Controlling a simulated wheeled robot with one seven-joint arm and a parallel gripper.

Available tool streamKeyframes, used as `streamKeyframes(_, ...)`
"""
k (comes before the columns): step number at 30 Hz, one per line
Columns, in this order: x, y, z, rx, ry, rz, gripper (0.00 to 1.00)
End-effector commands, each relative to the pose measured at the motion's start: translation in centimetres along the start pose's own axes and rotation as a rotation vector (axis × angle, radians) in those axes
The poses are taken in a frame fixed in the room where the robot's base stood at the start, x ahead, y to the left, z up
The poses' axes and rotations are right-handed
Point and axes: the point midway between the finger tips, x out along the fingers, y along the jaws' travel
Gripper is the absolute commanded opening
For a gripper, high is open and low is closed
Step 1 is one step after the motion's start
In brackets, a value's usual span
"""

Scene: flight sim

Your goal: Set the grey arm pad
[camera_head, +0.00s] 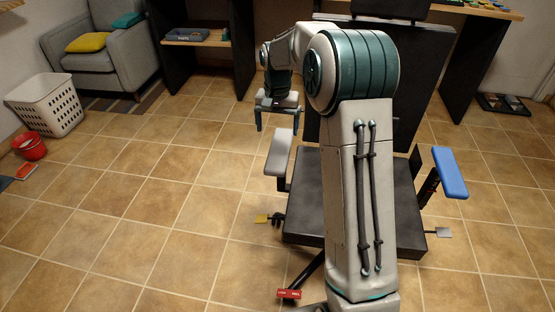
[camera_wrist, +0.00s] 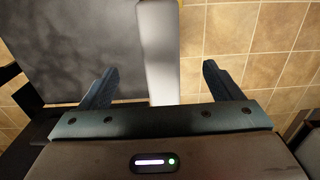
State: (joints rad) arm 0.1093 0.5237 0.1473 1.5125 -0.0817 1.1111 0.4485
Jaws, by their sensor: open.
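The grey arm pad (camera_head: 281,152) sits on its post at the left side of the black office chair (camera_head: 312,190). My gripper (camera_head: 272,118) is open and empty, pointing down just above and behind the far end of the pad. In the wrist view the grey arm pad (camera_wrist: 160,60) runs lengthwise from the top edge down between the two fingers of my gripper (camera_wrist: 157,85), with gaps on both sides. I cannot tell how far below the fingertips it lies. The blue arm pad (camera_head: 450,172) is at the chair's right side.
A yellow paddle lever (camera_head: 262,218) and a grey paddle lever (camera_head: 443,232) stick out below the seat. A red tag (camera_head: 289,294) is near the chair base. The tiled floor left of the chair is clear.

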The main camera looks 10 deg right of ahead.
Motion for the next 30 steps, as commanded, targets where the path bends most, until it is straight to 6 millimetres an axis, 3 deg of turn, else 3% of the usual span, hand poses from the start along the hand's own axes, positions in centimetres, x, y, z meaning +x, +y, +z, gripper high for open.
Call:
streamKeyframes(9,7.0,0.1,0.1,-0.001,-0.004,0.001,0.85)
streamKeyframes(15,10.4,0.1,0.1,0.0,-0.002,0.001,0.85)
streamKeyframes(21,12.2,0.1,0.1,-0.001,-0.001,0.0,0.85)
streamKeyframes(30,12.4,0.0,0.1,-0.002,0.0,0.0,0.85)
